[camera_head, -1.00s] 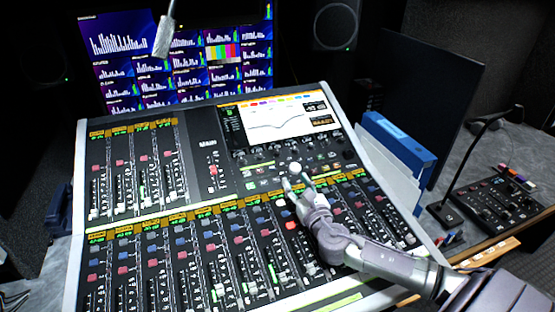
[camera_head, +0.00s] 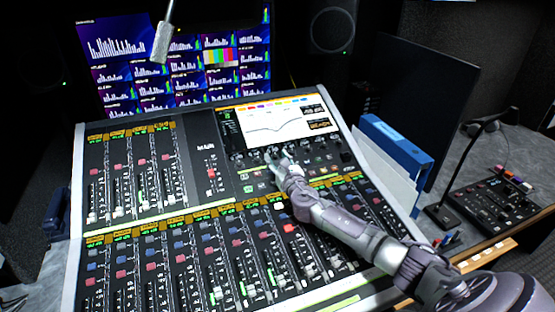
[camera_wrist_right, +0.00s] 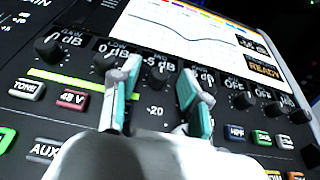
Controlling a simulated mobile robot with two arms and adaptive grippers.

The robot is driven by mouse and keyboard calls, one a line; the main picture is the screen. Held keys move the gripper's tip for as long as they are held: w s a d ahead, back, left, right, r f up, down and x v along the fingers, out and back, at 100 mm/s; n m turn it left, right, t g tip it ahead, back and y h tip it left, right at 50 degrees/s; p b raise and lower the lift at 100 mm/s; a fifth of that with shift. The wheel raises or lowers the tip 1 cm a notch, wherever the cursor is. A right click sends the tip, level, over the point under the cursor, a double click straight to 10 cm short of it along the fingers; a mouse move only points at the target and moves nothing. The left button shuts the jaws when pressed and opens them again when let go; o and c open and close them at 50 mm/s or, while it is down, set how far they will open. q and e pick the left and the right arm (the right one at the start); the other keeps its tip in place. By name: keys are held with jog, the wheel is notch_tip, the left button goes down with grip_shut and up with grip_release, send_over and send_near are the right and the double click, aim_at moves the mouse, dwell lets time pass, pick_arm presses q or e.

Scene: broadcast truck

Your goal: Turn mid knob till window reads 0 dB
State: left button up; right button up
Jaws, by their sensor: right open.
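The mixing console's knob row (camera_wrist_right: 245,100) runs below its screen. A dark knob (camera_wrist_right: 157,76), which seems to be the mid knob, shows between my right fingertips in the wrist view; its label is not clearly readable. The small window above it (camera_wrist_right: 156,60) seems to read -5 dB. My right gripper (camera_head: 276,155) is open over this row, also in the wrist view (camera_wrist_right: 160,80), one finger on each side of the knob. I cannot tell whether either finger touches it. My left gripper is not in view.
A neighbouring knob (camera_wrist_right: 48,47) at the left has a window reading 0 dB. Lit buttons (camera_wrist_right: 72,99) lie below the row, and the console screen (camera_head: 275,120) above. Faders fill the lower desk. A microphone (camera_head: 162,42) hangs at the upper left.

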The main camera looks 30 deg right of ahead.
grip_shut()
jog(key=shift+h, duration=0.3)
jog(key=shift+a+r+m+g+h+p, duration=0.15)
jog(key=shift+m+g+h+p, duration=0.2)
jog(key=shift+m+h, duration=0.4)
jog(key=shift+a+f+m+g+h+p, duration=0.15)
jog(key=shift+m+g+h+p, duration=0.1)
jog(key=shift+m+h+p, duration=0.35)
jog(key=shift+w+m+g+h, duration=0.1)
jog(key=shift+m+g+h, duration=0.4)
jog(key=shift+m+h, duration=0.4)
jog(key=shift+a+m+g+h, duration=0.15)
jog(key=shift+m+g+h, duration=0.9)
jog(key=shift+m, duration=0.5)
